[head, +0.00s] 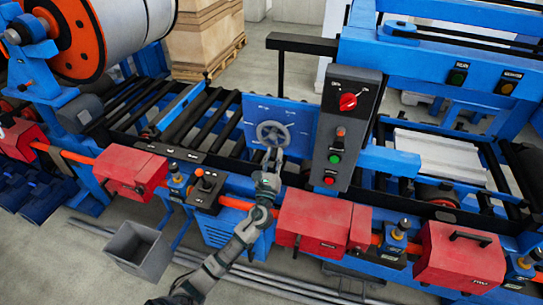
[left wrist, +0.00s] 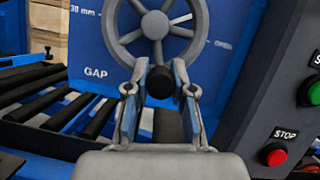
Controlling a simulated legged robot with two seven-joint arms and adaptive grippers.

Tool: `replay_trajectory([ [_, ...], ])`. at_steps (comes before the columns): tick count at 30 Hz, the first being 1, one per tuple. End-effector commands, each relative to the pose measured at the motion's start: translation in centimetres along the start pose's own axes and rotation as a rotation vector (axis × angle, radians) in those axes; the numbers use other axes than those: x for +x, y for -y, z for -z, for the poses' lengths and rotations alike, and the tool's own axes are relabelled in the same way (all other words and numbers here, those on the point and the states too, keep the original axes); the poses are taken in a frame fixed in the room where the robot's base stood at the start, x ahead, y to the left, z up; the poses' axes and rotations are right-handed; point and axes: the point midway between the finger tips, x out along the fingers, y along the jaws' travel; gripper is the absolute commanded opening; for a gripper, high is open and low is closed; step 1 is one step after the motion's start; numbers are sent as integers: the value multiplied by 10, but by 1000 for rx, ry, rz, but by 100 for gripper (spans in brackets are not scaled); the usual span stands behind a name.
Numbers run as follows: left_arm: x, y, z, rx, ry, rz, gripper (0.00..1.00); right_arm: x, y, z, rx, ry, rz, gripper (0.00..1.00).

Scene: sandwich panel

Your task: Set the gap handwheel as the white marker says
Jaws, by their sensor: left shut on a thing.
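The grey spoked gap handwheel (head: 273,132) sits on a blue plate (head: 304,117) in the head view. In the left wrist view the handwheel (left wrist: 156,24) fills the top middle, with its dark handle knob (left wrist: 159,82) at the bottom of the rim. My left gripper (head: 271,158) reaches the wheel from below; its fingers (left wrist: 159,92) are shut around the knob. White tick lines, "30 mm" and "GAP" show on the plate in the wrist view. My right gripper is not in view.
A grey control box (head: 347,130) with a red selector and push buttons stands close to the right of the plate. Its red STOP button (left wrist: 273,154) shows in the wrist view. Rollers (head: 190,118) lie left of the plate. Red housings (head: 314,222) stand in front.

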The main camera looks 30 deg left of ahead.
Motion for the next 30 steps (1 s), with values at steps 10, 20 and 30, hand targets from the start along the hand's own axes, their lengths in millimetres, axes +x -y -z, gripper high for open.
replay_trajectory([
  [10,3,18,-7,-309,1,-125,0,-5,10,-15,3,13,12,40],
  [20,8,31,-18,-599,3,-244,0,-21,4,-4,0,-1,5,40],
  [30,14,40,-32,-896,5,-367,0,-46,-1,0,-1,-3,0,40],
])
